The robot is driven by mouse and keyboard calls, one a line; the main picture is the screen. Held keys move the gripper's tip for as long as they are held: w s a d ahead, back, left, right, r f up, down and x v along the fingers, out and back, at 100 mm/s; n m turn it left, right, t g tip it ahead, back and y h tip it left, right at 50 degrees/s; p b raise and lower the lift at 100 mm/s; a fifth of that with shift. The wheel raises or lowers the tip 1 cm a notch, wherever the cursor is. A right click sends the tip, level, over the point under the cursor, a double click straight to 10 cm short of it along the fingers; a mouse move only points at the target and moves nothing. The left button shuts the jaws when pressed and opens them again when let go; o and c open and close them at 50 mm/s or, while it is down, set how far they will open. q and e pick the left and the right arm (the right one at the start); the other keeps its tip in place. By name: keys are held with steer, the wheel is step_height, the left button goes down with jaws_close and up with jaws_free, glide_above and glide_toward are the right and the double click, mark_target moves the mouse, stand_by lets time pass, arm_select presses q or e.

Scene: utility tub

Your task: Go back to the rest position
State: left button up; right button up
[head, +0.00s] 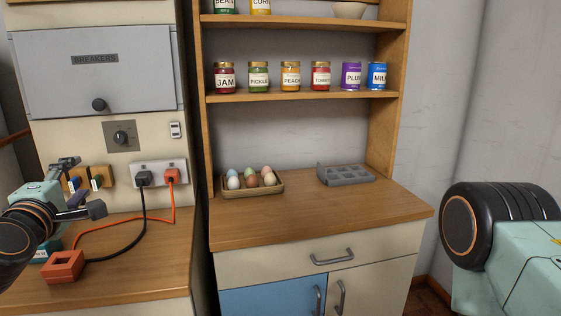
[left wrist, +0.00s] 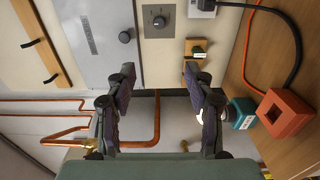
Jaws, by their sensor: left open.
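My left gripper (head: 82,188) is at the left edge of the head view, in front of the cream wall panel and above the left counter. Its two fingers are spread with nothing between them. The left wrist view shows the same open fingers (left wrist: 160,88), with the cream wall, the breaker box and an orange pipe beyond them. My right gripper is out of the picture; only part of my right arm shows at the right edge of the head view.
An orange block (head: 63,267) and a teal box (head: 42,253) stand on the left counter (head: 140,285). Black and orange cords run from the outlet (head: 158,172). The breaker box (head: 95,72) is above. An egg tray (head: 253,189) and grey tray (head: 346,176) sit on the cabinet.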

arm_select(q)
steer(key=s+d+f+m+g+h, duration=0.1)
steer(key=s+d+f+m+g, duration=0.3)
steer(key=f, duration=0.4)
steer(key=s+d+f+m+g+h, duration=0.2)
steer(key=d+f+m, duration=0.3)
steer(key=f, duration=0.4)
steer(key=s+d+f+m+g+h, duration=0.1)
steer(key=s+d+f+m+g, duration=0.15)
steer(key=s+f+m, duration=0.4)
steer(key=s+d+f+m+g, duration=0.2)
steer(key=s+f+g, duration=0.2)
steer(key=s+f, duration=0.6)
steer(key=s+d+f+m+g, duration=0.2)
steer(key=s+f+g, duration=0.3)
steer(key=s+f, duration=0.5)
steer(key=s, duration=0.4)
steer(key=shift+s+f+m, duration=0.2)
steer(key=shift+f+m, duration=0.1)
steer(key=shift+m, duration=0.05)
steer(key=c, duration=0.3)
steer(key=shift+w+a, duration=0.1)
